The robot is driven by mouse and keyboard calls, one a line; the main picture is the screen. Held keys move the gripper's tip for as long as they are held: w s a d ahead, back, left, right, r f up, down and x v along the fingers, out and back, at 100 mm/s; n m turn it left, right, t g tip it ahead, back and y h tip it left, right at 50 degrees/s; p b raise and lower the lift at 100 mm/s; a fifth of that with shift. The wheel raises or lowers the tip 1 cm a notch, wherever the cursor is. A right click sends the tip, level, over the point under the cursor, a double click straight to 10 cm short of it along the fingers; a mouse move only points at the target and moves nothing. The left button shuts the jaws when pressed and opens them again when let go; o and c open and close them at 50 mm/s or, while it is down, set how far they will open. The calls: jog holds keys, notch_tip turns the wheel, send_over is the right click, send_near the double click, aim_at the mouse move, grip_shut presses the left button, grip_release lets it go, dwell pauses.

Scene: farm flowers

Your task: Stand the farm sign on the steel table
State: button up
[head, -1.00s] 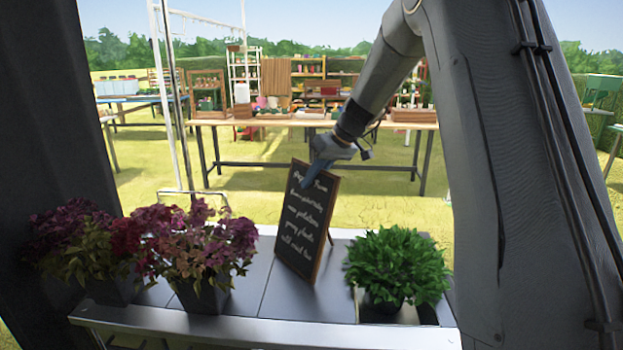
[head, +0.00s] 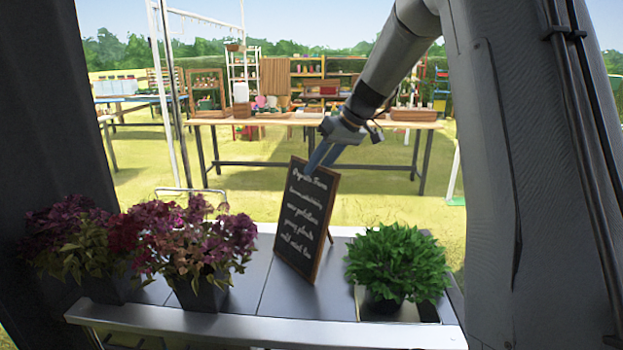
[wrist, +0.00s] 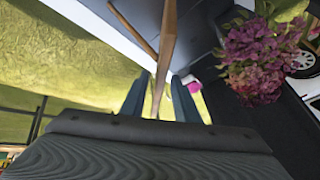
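The farm sign (head: 307,220), a black chalkboard with white writing in a wooden frame, stands on the steel table (head: 270,328), tilted back on its rear leg. In the wrist view, the sign (wrist: 166,45) is seen nearly edge-on and runs down between the fingers. My gripper (head: 322,163) is at the sign's top edge. In the wrist view, my gripper (wrist: 159,80) has its two blue fingers spread, one on each side of the frame, with gaps visible. The lower part of the sign's rear leg is partly hidden in the head view.
Purple flowers in a dark pot (head: 200,296) stand left of the sign, with more dark-red flowers (head: 75,235) farther left. A green leafy plant (head: 398,262) sits to the right. A wooden worktable (head: 310,122) stands behind on the grass.

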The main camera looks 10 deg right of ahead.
jog(key=b+v, duration=0.2)
jog(key=v, duration=0.6)
